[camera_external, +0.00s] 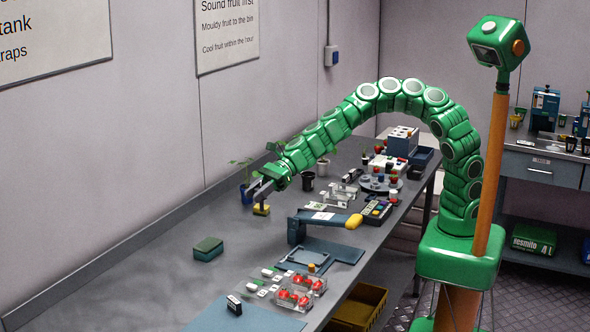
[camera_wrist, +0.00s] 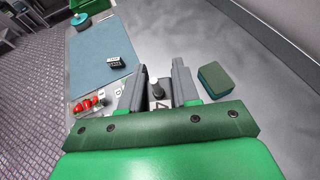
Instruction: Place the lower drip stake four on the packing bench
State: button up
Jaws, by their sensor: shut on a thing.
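My gripper (camera_external: 263,190), at the end of the green arm, hangs over the far side of the grey bench (camera_external: 150,275). It is shut on a small dark piece with a yellow lower part (camera_external: 261,209), which I take to be the drip stake. I cannot tell whether the held piece touches the bench.
A green block (camera_external: 208,248) lies on the bench, also in the wrist view (camera_wrist: 215,78). A potted seedling (camera_external: 246,190) and dark pot (camera_external: 308,181) stand near my gripper. A blue device with a yellow-ended arm (camera_external: 325,220) and red fruit boxes (camera_external: 295,297) are nearer.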

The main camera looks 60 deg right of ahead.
jog(key=s+a+r+n+g, duration=0.1)
jog(key=s+a+n+g, duration=0.2)
jog(key=s+a, duration=0.45)
jog(key=s+a+r+n+g, duration=0.1)
jog(key=s+a+n+g, duration=0.3)
jog(key=s, duration=0.7)
jog(key=s+a+n+g, duration=0.1)
jog(key=s+a+g, duration=0.2)
jog(key=s+a, duration=0.5)
jog(key=w+a+f, duration=0.2)
jog(key=a+f, duration=0.3)
jog(key=f, duration=0.2)
jog(key=w+a+f, duration=0.2)
jog(key=a+f, duration=0.4)
jog(key=f, duration=0.1)
jog(key=shift+w+t, duration=0.3)
jog(key=shift+w, duration=0.1)
jog(key=shift+w+a+f, duration=0.1)
jog(key=shift+a+f, duration=0.05)
jog(key=shift+f, duration=0.75)
jog(key=shift+a+f, duration=0.1)
jog(key=shift+f, duration=0.8)
jog(key=shift+f, duration=0.1)
